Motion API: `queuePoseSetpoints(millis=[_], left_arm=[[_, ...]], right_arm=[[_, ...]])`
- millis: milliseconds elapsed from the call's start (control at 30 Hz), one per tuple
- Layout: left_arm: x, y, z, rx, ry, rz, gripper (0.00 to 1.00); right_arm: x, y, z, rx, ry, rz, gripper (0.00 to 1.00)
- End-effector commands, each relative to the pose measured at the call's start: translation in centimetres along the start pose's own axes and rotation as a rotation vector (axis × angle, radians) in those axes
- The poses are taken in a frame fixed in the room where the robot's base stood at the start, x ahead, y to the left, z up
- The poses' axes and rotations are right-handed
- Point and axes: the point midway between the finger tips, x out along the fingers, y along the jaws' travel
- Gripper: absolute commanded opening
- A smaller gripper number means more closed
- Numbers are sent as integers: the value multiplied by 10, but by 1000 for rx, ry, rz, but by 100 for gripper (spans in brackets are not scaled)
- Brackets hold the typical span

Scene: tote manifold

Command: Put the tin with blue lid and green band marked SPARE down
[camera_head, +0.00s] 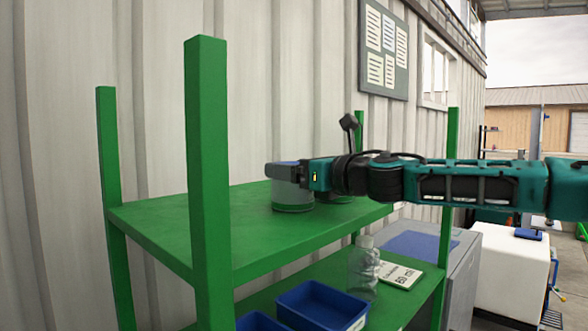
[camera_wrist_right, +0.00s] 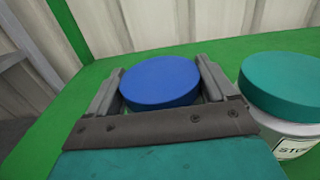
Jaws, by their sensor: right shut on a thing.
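The tin (camera_head: 293,194) has a grey body with a green band near its base, and its blue lid (camera_wrist_right: 160,81) fills the space between my fingers in the right wrist view. My right gripper (camera_head: 290,168) is shut on this tin, reaching in from the right. The tin is upright at the upper green shelf (camera_head: 160,222); I cannot tell whether its base touches the surface. No SPARE marking is readable. My left gripper is not in view.
A second tin with a teal lid (camera_wrist_right: 285,82) and a partly readable label stands close to the right of the held tin. The upper shelf's left part is clear. Green posts (camera_head: 207,180) rise at its corners. Below are a clear bottle (camera_head: 363,272), a card (camera_head: 400,276) and blue trays (camera_head: 322,305).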

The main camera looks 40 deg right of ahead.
Motion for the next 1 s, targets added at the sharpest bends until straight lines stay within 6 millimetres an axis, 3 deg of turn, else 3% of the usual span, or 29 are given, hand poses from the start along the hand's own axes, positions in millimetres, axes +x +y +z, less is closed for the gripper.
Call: queuePoseSetpoints(millis=[67,100,233,667,1000], left_arm=[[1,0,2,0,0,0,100],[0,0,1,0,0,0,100],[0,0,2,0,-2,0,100],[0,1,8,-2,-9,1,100],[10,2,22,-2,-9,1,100]], right_arm=[[0,0,-2,0,-1,0,47],[0,0,-2,0,0,0,88],[0,0,-2,0,1,0,100],[-7,1,0,-5,-1,1,100],[-42,0,0,-6,-4,-1,100]])
